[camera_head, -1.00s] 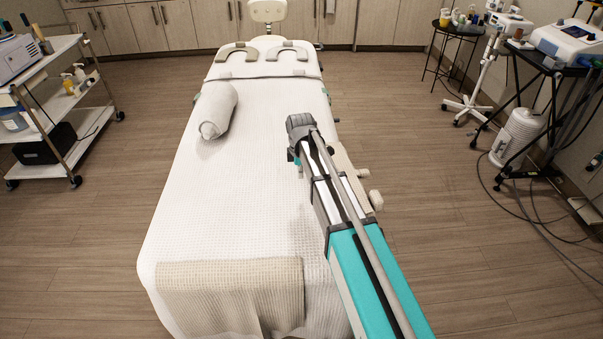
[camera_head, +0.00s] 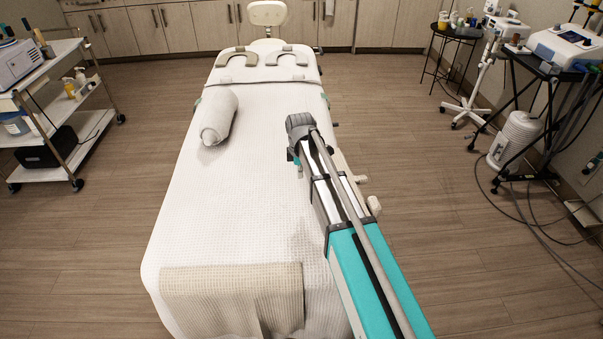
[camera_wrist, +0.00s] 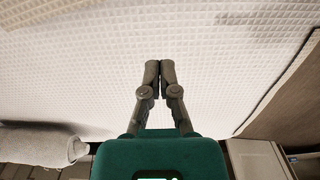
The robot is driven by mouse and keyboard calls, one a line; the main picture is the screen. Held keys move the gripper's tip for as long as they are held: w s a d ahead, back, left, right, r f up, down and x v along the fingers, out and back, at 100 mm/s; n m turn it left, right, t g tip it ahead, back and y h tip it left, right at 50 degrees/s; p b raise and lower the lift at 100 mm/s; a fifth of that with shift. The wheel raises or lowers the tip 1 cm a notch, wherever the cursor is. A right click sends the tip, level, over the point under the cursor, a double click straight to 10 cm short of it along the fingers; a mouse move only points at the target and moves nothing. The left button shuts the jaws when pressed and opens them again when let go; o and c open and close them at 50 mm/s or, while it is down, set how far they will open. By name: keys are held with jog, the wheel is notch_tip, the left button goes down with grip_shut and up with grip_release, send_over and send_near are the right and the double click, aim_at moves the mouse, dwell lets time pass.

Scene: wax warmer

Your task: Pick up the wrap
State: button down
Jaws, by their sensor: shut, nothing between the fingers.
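A beige waffle-weave cloth, which looks like the wrap (camera_head: 232,292), lies flat across the foot of the white bed (camera_head: 225,220) and hangs over its near edge. Its pale edge also shows at the top of the wrist view (camera_wrist: 255,18). My gripper (camera_wrist: 160,65) is shut and empty above the bare white bed cover, apart from the cloth.
A white trolley (camera_head: 55,110) stands at left. A black side table (camera_head: 458,32) and an equipment stand (camera_head: 540,65) with trailing cables are at right. A headrest stool (camera_head: 267,14) is beyond the bed's far end. The floor beside the bed is clear.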

jog(key=s+d+r+m+p, duration=0.4)
jog(key=s+d+m, duration=0.5)
jog(key=s+d, duration=0.1)
jog(key=s+d+r+m+p, duration=0.4)
jog(key=s+d+m, duration=0.6)
jog(key=shift+s+d+r+p, duration=0.3)
jog(key=shift+r, duration=0.05)
